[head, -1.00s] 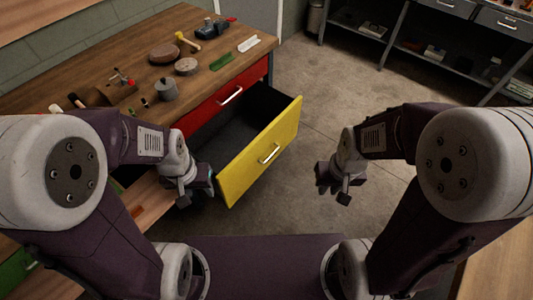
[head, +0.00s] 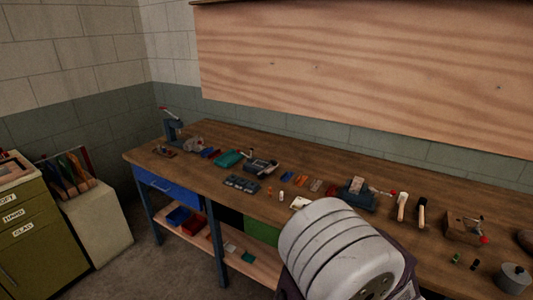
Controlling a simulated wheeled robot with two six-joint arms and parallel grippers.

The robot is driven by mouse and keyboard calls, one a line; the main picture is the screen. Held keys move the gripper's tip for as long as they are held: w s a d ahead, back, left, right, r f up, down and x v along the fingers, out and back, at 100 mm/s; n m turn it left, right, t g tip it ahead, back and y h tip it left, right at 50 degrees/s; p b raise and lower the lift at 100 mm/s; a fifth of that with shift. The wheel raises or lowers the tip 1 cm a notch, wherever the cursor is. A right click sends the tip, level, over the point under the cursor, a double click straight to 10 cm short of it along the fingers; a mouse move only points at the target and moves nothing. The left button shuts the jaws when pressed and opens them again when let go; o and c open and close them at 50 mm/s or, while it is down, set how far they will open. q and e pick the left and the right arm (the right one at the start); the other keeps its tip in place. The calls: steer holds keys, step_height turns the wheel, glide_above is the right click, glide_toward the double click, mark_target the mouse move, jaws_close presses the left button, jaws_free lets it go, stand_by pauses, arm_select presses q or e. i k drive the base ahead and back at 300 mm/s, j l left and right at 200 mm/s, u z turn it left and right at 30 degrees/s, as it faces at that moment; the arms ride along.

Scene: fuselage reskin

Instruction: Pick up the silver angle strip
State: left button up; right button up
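I cannot make out a silver angle strip in the head view now. A small white piece (head: 300,202) lies near the front edge of the wooden workbench (head: 330,163), partly hidden behind my own arm; I cannot tell what it is. Neither of my grippers is in view. Only a white, rounded part of one of my arms shows at the bottom, covering part of the bench front.
The bench carries a teal box (head: 229,159), a grey tray (head: 242,183), a blue-grey vise (head: 357,194), two hammers (head: 402,207) and a grey pot (head: 513,278). An olive cabinet (head: 38,232) stands at left. Floor (head: 150,262) between them is clear.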

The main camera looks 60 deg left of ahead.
mark_target(193, 140)
steer(key=j+u, duration=0.2)
steer(key=u, duration=0.25)
steer(key=k+j+u, duration=0.1)
steer(key=j+u, duration=0.15)
steer(key=u, duration=0.2)
steer(key=j+u, duration=0.25)
steer(key=u, duration=0.15)
steer(key=i+j+u, duration=0.1)
steer(key=u, duration=0.35)
steer(key=j+u, duration=0.3)
steer(key=u, duration=0.15)
steer(key=i+j+u, duration=0.15)
steer(key=u, duration=0.3)
steer(key=i+j, duration=0.1)
steer(key=i, duration=0.15)
